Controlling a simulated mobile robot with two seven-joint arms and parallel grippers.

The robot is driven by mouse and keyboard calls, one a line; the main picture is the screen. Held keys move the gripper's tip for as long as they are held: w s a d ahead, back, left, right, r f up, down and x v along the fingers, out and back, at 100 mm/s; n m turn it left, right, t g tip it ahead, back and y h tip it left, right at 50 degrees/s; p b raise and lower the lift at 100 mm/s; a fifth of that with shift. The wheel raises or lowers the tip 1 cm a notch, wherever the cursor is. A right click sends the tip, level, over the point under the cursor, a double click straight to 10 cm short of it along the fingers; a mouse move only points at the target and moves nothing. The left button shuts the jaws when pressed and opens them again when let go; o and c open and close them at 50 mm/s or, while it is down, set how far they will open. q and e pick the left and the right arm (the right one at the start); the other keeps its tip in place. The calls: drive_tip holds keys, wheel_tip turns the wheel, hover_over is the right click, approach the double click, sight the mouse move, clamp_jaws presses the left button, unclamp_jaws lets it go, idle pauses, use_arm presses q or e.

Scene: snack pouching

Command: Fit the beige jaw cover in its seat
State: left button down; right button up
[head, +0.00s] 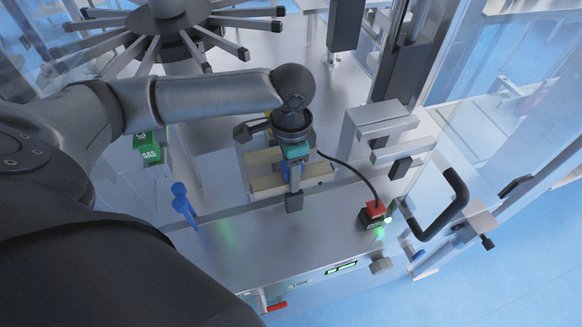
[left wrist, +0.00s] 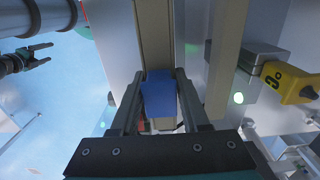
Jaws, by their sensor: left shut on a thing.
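My left gripper (head: 293,180) points down at the sealing station and is shut on a blue block (left wrist: 160,95). In the left wrist view, the block lies between the fingers, at the near end of a beige bar (left wrist: 155,35) that looks like the jaw cover. I cannot tell whether block and bar are joined. A second beige bar (left wrist: 225,60) runs parallel to the right. In the head view, a beige bar (head: 268,184) lies beside the fingers. The seat is not clearly visible. What seems to be my right gripper (left wrist: 46,54) is open and empty at the upper left.
A red-topped button box (head: 374,210) with a black cable stands right of the gripper. A black handle (head: 445,210) and grey brackets (head: 380,125) are farther right. The front metal plate is mostly clear.

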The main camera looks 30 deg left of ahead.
use_arm(q)
drive_tip(key=shift+f, duration=0.4)
drive_tip(key=shift+c, duration=1.6)
unclamp_jaws()
wheel_tip(320, 180, up, 15)
drive_tip(key=p, duration=0.1)
drive_tip(key=shift+r+p, duration=0.15)
drive_tip(key=shift+p, duration=0.2)
